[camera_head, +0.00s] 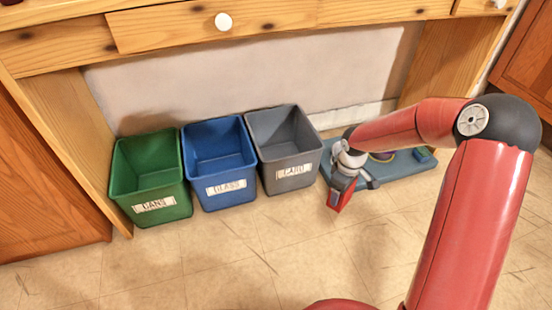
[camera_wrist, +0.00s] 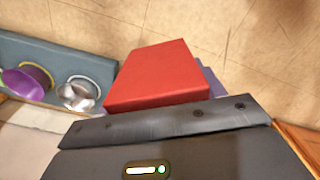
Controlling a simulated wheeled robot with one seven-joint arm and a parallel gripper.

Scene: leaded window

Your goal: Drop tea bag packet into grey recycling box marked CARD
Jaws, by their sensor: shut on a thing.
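My gripper (camera_head: 345,182) is shut on a red packet, the tea bag packet (camera_head: 335,200), and holds it at the front left edge of a blue-grey tray. In the wrist view the red packet (camera_wrist: 155,75) sticks out beyond the dark gripper body (camera_wrist: 170,125), with a bluish-purple side partly showing behind it. The grey box marked CARD (camera_head: 290,172) stands to the left of my gripper, upright, and its visible inside looks empty. The packet is outside the box, to its right.
A blue box marked GLASS (camera_head: 226,188) and a green box marked CANS (camera_head: 155,205) stand left of the grey one. The tray (camera_head: 400,172) holds a shiny can (camera_wrist: 78,93) and a purple item (camera_wrist: 25,82). A wooden desk (camera_head: 220,35) overhangs the boxes. Front floor is clear.

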